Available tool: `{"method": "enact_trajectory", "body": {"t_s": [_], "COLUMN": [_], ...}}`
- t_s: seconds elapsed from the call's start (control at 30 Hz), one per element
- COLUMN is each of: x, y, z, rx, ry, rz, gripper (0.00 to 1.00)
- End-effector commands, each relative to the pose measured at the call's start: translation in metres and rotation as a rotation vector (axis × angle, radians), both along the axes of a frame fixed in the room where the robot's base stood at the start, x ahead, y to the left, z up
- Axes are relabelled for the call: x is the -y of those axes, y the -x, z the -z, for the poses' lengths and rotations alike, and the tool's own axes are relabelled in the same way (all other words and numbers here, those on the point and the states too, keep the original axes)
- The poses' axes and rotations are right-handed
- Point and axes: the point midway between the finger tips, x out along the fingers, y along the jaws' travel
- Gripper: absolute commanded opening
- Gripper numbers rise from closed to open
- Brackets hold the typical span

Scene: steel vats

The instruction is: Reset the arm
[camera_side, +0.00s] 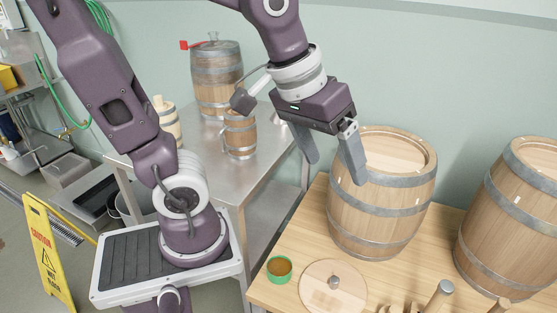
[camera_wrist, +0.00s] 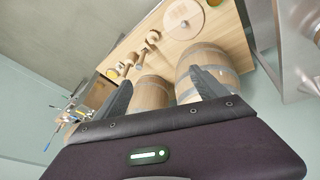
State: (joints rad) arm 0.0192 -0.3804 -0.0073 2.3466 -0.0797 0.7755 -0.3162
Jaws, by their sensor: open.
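My gripper (camera_side: 328,160) is open and empty. It hangs in the air with its fingers pointing down, at the left of a wooden barrel (camera_side: 385,195) with grey metal hoops; one finger overlaps this barrel in the side view. In the wrist view my gripper (camera_wrist: 160,85) shows two spread grey fingers with nothing between them but the background. Two barrels show beyond the fingers in that view. Whether a finger touches the barrel I cannot tell for certain, but it looks apart.
A wooden table (camera_side: 283,293) holds the barrel, a second barrel (camera_side: 515,215), a round wooden lid (camera_side: 332,288) and a green-rimmed cup (camera_side: 279,268). A steel table (camera_side: 200,140) behind carries a keg (camera_side: 216,80) and a wooden mug (camera_side: 239,135). A yellow caution sign (camera_side: 45,250) stands left.

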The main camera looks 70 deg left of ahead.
Motion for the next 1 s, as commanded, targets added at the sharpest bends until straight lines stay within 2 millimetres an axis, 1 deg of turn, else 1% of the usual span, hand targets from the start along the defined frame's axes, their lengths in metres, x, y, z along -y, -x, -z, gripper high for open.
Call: {"method": "enact_trajectory", "body": {"t_s": [0.03,0.1,0.2,0.23,0.33,1.0], "x": [-0.006,-0.012,-0.018,-0.019,-0.02,-0.019], "y": [0.026,0.053,0.075,0.078,0.082,0.081], "z": [-0.005,-0.005,-0.001,0.0,0.001,0.0], "rx": [0.041,0.072,0.094,0.097,0.1,0.101], "ry": [-0.052,-0.123,-0.186,-0.197,-0.21,-0.207], "rz": [0.077,0.176,0.26,0.273,0.291,0.287], "gripper": [0.82,0.82,0.82,0.82,0.82,0.82]}}
